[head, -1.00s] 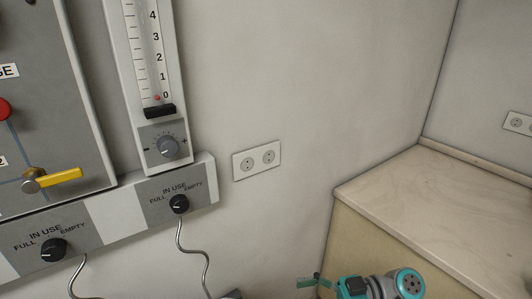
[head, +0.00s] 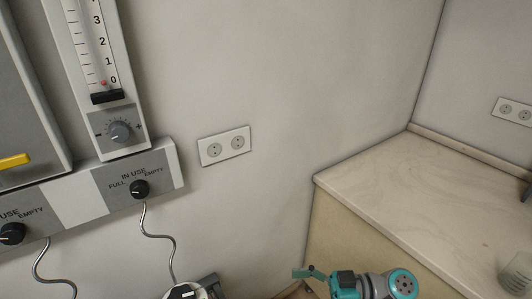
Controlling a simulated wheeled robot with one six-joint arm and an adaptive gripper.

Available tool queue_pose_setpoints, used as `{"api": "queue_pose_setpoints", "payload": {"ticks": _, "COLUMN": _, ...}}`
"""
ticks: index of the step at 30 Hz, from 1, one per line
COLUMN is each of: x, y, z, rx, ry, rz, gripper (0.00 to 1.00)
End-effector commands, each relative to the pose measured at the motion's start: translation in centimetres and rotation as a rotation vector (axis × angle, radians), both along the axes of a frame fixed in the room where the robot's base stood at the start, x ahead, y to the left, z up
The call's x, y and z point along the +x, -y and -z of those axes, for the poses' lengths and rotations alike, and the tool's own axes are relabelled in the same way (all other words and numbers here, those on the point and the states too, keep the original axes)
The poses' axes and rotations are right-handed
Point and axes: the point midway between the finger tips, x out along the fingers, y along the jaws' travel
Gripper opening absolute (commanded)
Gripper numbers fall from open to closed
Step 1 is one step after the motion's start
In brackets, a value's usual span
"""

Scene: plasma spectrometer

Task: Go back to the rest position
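Part of my arm, grey with teal joint caps, shows at the bottom right of the head view, in front of the beige cabinet.
A worktop (head: 400,190) on a beige cabinet fills the right, with a clear beaker (head: 516,274) at its edge. On the left wall are a flow meter (head: 97,60), a yellow lever (head: 14,161) and a knob panel (head: 75,201). A wall socket (head: 224,146) sits between.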

Motion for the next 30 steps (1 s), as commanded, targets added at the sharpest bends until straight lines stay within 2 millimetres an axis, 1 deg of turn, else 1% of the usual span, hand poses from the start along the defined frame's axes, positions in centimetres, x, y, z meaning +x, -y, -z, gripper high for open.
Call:
{"api": "queue_pose_setpoints", "payload": {"ticks": 1, "x": -0.2, "y": -0.3, "z": 0.7, "rx": -0.005, "ry": -0.024, "rz": 0.022, "gripper": 0.86}}
{"api": "queue_pose_setpoints", "payload": {"ticks": 5, "x": -0.5, "y": -1.1, "z": 2.7, "rx": -0.021, "ry": -0.094, "rz": 0.096, "gripper": 0.86}}
{"api": "queue_pose_setpoints", "payload": {"ticks": 8, "x": -0.8, "y": -1.6, "z": 4.6, "rx": -0.039, "ry": -0.159, "rz": 0.168, "gripper": 0.86}}
{"api": "queue_pose_setpoints", "payload": {"ticks": 11, "x": -1.5, "y": -2.1, "z": 7.0, "rx": -0.062, "ry": -0.239, "rz": 0.262, "gripper": 0.86}}
{"api": "queue_pose_setpoints", "payload": {"ticks": 14, "x": -2.6, "y": -2.5, "z": 10.2, "rx": -0.094, "ry": -0.333, "rz": 0.384, "gripper": 0.86}}
{"api": "queue_pose_setpoints", "payload": {"ticks": 15, "x": -3.1, "y": -2.5, "z": 11.4, "rx": -0.107, "ry": -0.37, "rz": 0.439, "gripper": 0.86}}
{"api": "queue_pose_setpoints", "payload": {"ticks": 18, "x": -4.7, "y": -2.2, "z": 14.4, "rx": -0.143, "ry": -0.449, "rz": 0.57, "gripper": 0.86}}
{"api": "queue_pose_setpoints", "payload": {"ticks": 22, "x": -7.2, "y": -1.3, "z": 17.6, "rx": -0.189, "ry": -0.529, "rz": 0.738, "gripper": 0.86}}
{"api": "queue_pose_setpoints", "payload": {"ticks": 24, "x": -8.8, "y": -0.5, "z": 19.1, "rx": -0.212, "ry": -0.559, "rz": 0.828, "gripper": 0.86}}
{"api": "queue_pose_setpoints", "payload": {"ticks": 27, "x": -11.3, "y": 0.8, "z": 20.6, "rx": -0.247, "ry": -0.588, "rz": 0.95, "gripper": 0.86}}
{"api": "queue_pose_setpoints", "payload": {"ticks": 29, "x": -12.9, "y": 1.7, "z": 21.3, "rx": -0.264, "ry": -0.595, "rz": 1.022, "gripper": 0.86}}
{"api": "queue_pose_setpoints", "payload": {"ticks": 30, "x": -13.9, "y": 2.3, "z": 21.6, "rx": -0.276, "ry": -0.598, "rz": 1.068, "gripper": 0.86}}
